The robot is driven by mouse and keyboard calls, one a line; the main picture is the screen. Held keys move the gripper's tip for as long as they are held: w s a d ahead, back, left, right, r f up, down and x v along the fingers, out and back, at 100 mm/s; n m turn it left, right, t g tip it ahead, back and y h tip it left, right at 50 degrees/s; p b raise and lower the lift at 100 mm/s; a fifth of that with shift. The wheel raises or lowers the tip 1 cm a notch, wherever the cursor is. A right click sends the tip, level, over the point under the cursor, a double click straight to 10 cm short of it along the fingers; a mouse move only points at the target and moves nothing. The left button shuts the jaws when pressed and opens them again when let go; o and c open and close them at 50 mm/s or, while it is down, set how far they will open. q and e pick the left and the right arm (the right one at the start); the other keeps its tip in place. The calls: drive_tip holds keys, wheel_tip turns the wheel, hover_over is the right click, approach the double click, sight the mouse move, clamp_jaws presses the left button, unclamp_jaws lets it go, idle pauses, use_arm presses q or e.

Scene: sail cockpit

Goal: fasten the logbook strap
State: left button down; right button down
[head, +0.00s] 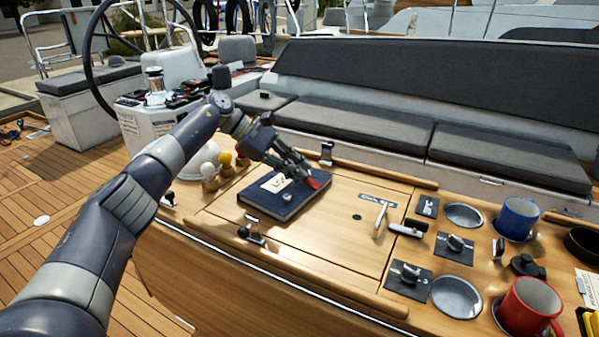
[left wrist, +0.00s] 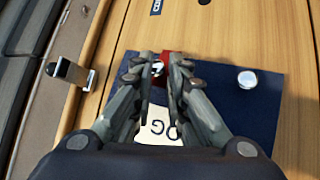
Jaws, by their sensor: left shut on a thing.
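The navy logbook (head: 262,203) lies closed on the wooden table top, with a white label (head: 275,183) on its cover. A round silver stud (head: 287,197) sits on the cover; it also shows in the left wrist view (left wrist: 246,79). My left gripper (head: 309,178) reaches down over the book's far right part. Its fingers are shut on the red strap (left wrist: 178,66), which also shows at the fingertips in the head view (head: 319,180). A small silver piece (left wrist: 157,69) shows between the fingertips. The fingers hide part of the strap and label. My right gripper is not in view.
Switches, a blue mug (head: 518,217) and a red mug (head: 529,304) stand at the right. The panel right of the book is mostly clear.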

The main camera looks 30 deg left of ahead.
use_arm(q)
drive_tip(key=shift+a+f+h+b, duration=0.2)
drive_tip(key=shift+f+h+b, duration=0.15)
drive_tip(key=shift+f+h, duration=0.05)
idle(0.4)
drive_tip(key=c, duration=1.5)
unclamp_jaws()
drive_tip(key=shift+c, duration=0.2)
drive_tip(key=shift+r, duration=0.1)
